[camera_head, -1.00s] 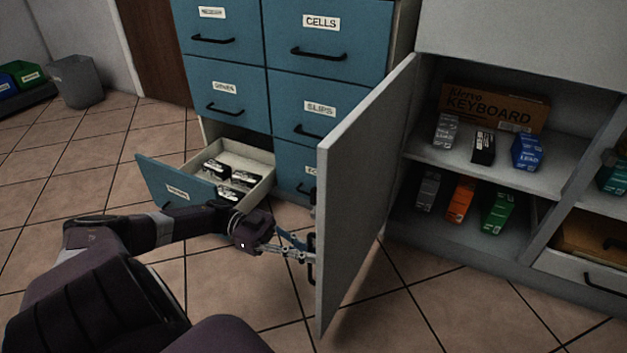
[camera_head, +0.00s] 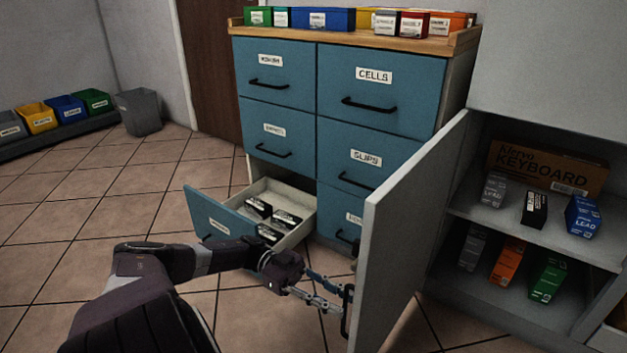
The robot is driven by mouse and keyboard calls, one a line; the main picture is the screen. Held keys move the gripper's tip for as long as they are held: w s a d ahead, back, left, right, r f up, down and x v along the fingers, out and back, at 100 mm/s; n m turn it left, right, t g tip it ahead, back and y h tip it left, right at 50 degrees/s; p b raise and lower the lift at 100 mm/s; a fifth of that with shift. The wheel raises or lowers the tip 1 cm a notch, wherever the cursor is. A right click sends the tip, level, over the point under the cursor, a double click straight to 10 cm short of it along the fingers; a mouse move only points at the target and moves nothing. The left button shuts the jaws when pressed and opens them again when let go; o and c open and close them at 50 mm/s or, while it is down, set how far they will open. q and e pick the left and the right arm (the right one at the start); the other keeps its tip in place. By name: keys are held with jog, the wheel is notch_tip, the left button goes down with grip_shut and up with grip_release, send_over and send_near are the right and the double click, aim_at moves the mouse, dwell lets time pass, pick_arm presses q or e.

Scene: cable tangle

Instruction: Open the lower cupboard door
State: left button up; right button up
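The lower cupboard door (camera_head: 410,230) is grey and stands swung wide open, its edge toward me. Its dark bar handle (camera_head: 346,308) is on the outer face, on the left side. The open cupboard (camera_head: 520,280) shows two shelf levels. My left gripper (camera_head: 335,296) reaches in from the left, its fingers spread, with the tips at or very near the handle. I cannot tell whether they touch it. My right gripper is not in view.
A blue drawer unit (camera_head: 380,90) stands behind the door, with its bottom-left drawer (camera_head: 222,222) pulled out. The cupboard holds a keyboard box (camera_head: 548,170) and several small boxes. A grey bin (camera_head: 138,112) stands at the back left. Tiled floor at left is clear.

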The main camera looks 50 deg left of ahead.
pick_arm(q)
jog(key=v, duration=0.9)
jog(key=shift+a, duration=0.25)
jog(key=shift+s, duration=0.1)
dwell(0.4)
